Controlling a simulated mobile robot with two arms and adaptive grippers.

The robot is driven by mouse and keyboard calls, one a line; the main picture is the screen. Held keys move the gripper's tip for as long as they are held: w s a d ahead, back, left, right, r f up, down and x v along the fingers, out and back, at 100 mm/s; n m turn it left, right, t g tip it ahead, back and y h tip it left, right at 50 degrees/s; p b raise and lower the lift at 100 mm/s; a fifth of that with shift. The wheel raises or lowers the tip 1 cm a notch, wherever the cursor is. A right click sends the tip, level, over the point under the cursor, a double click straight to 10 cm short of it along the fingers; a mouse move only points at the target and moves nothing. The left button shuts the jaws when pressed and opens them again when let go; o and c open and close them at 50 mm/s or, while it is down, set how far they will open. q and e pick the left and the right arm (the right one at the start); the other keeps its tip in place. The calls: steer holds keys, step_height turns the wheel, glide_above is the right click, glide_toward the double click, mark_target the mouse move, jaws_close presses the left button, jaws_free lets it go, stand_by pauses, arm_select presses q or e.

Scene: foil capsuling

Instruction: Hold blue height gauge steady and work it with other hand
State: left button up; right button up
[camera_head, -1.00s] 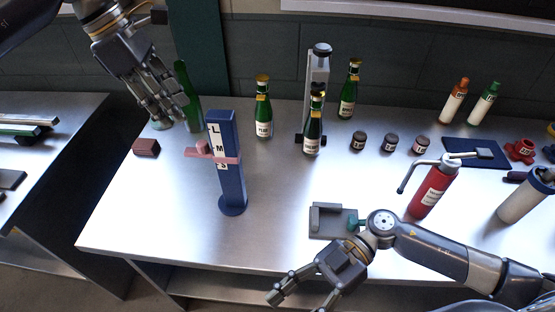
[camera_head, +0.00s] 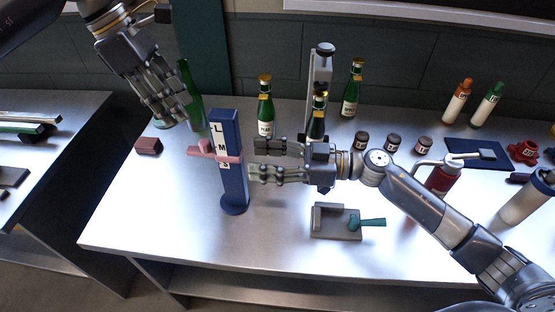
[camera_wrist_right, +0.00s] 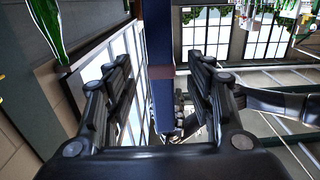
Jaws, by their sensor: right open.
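The blue height gauge (camera_head: 234,183) stands upright on the steel table, with a white L/M/S scale and a pink slider (camera_head: 214,151) near the M and S marks. My right gripper (camera_head: 252,159) is open, fingers pointing left, just right of the gauge's column. In the right wrist view the blue column (camera_wrist_right: 159,75) rises between my two open fingers (camera_wrist_right: 160,100). Whether they touch it cannot be told. My left gripper (camera_head: 178,112) hangs above the table's back left, left of the gauge, by a green bottle (camera_head: 194,100); its finger opening is unclear.
Green bottles (camera_head: 265,108) and a grey stand (camera_head: 320,70) are behind my right gripper. Small jars (camera_head: 393,143) and a red cylinder (camera_head: 443,178) stand to the right. A brown block (camera_head: 148,146) lies left. A grey fixture with a green handle (camera_head: 373,223) lies in front. The front left is clear.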

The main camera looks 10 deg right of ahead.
mark_target(242, 158)
steer(key=x, duration=0.7)
steer(key=shift+w+a, duration=0.1)
steer(key=shift+a, duration=0.2)
jaws_close()
steer(key=shift+f, duration=0.1)
stand_by(0.6)
